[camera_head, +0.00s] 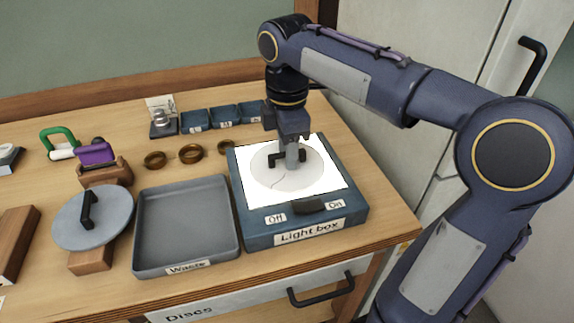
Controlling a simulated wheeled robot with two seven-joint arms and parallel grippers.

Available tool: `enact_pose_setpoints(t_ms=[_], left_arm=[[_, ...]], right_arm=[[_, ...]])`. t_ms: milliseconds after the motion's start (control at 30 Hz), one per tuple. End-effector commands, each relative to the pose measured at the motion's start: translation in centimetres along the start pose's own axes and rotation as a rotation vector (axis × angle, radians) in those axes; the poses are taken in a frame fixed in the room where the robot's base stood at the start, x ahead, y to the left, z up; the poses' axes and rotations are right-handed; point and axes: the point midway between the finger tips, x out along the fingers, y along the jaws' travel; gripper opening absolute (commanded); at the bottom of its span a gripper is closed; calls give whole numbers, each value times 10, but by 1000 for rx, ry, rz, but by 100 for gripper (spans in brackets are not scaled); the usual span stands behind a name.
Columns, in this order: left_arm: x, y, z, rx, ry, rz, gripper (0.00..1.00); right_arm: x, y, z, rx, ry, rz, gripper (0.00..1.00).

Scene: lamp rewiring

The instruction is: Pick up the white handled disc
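The white handled disc (270,179) lies flat on the lit top of the light box (257,230), with a crack-like dark line near its lower left edge. Its black handle (274,160) stands up at the middle. My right gripper (292,158) points down at the handle from above, its fingers overlapping the handle in the picture. The fingers hide part of the handle, and I cannot tell whether they are closed on it. My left gripper is not in view.
A grey disc (70,223) with a black handle rests on a wooden stand at left. The empty Waste tray (187,267) is beside the light box. Brass rings (190,153), small blue trays (224,115) and a purple-topped tool (95,154) stand behind. A drawer handle (320,299) juts out in front.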

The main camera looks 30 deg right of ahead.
Motion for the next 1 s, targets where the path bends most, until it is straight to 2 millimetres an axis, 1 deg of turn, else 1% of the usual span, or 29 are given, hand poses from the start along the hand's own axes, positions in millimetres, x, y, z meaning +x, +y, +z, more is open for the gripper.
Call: enact_pose_setpoints(t_ms=[100, 400, 767, 867, 967, 1000], left_arm=[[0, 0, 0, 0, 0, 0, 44], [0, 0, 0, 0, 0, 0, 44], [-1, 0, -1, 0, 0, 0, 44], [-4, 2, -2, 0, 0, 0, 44], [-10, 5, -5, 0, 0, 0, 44], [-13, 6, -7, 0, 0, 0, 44]], right_arm=[[-1, 0, 0, 1, 0, 1, 38], [-1, 0, 0, 1, 0, 1, 0], [-3, 0, 0, 1, 1, 2, 0], [-12, 1, 0, 0, 2, 4, 0], [-31, 1, -1, 0, 2, 5, 0], [-40, 1, -1, 0, 2, 5, 0]])
